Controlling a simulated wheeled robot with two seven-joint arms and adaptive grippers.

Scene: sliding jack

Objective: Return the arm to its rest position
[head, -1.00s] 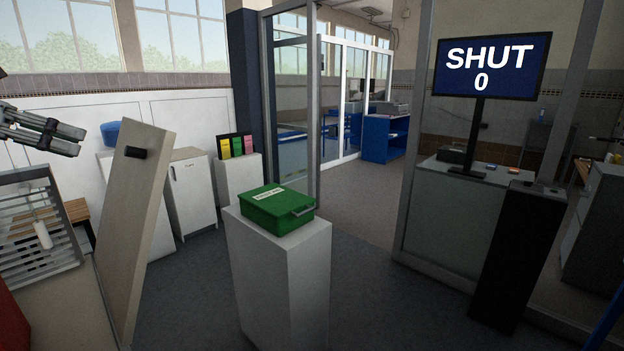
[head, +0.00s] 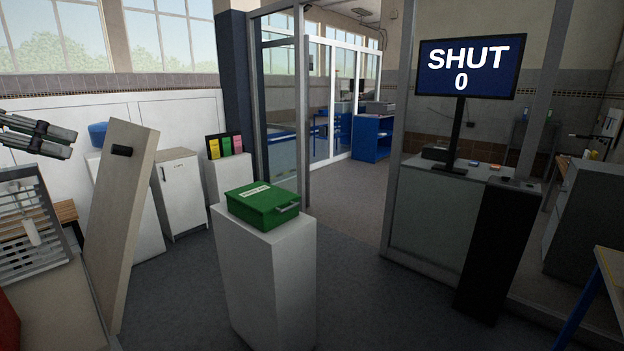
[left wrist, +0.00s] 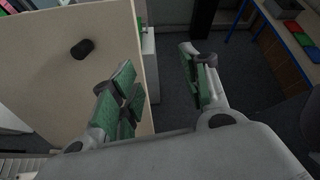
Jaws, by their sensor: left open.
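My left gripper (head: 68,143) is at the left edge of the head view, above a slatted rack and to the left of a tilted beige panel. Its two fingers also show in the left wrist view (left wrist: 160,88), spread apart with nothing between them. The beige panel (head: 122,215) has a black knob (head: 122,150); in the left wrist view the panel (left wrist: 60,90) lies behind and to the left of the fingers. My right gripper is not in view.
A green box (head: 262,204) sits on a white pedestal (head: 262,275). A screen (head: 465,68) reads "SHUT 0". A white cabinet (head: 181,195) stands behind the panel. A slatted rack (head: 35,220) is at the left. Floor is clear right of the pedestal.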

